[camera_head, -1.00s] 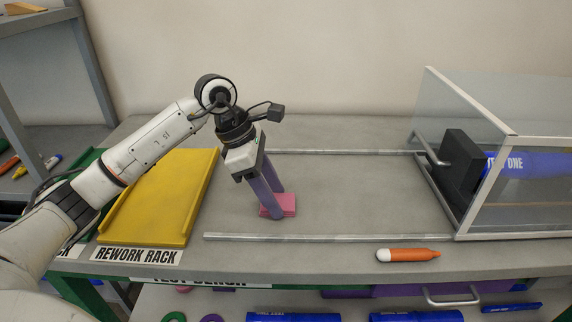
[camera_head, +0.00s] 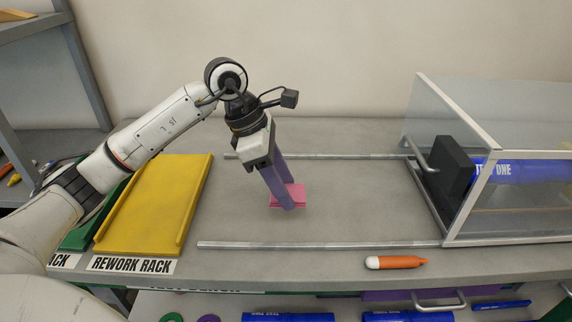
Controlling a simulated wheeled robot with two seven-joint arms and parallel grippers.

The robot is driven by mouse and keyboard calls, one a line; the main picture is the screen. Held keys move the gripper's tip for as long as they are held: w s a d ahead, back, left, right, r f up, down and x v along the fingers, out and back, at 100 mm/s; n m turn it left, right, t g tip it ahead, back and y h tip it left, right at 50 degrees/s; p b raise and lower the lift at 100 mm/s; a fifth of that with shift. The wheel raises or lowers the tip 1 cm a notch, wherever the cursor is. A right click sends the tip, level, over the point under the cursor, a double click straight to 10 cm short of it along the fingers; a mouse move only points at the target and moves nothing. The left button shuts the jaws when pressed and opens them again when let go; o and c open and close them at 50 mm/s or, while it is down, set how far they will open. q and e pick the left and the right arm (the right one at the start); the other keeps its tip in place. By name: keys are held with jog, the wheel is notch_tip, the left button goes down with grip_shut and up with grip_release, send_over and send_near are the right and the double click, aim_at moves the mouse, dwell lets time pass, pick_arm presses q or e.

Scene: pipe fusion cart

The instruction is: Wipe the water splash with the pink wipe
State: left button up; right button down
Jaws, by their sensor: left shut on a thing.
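The pink wipe (camera_head: 290,196) is a small folded block on the grey bench between two metal rails. My left gripper (camera_head: 287,197) points down with its purple fingers shut on the wipe. I cannot tell whether the wipe touches the bench or is just above it. I cannot make out a water splash on the bench; it may be hidden or too faint. My right gripper is not in view.
A yellow rework rack tray (camera_head: 150,207) lies to the left. The rails (camera_head: 320,245) run right to a clear-walled enclosure (camera_head: 460,115) holding a blue pipe (camera_head: 515,171). An orange marker (camera_head: 397,262) lies near the front edge. The bench between the rails is mostly bare.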

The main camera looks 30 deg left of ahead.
pick_arm(q)
jog(key=shift+r+p, duration=0.8)
jog(key=shift+r, duration=0.75)
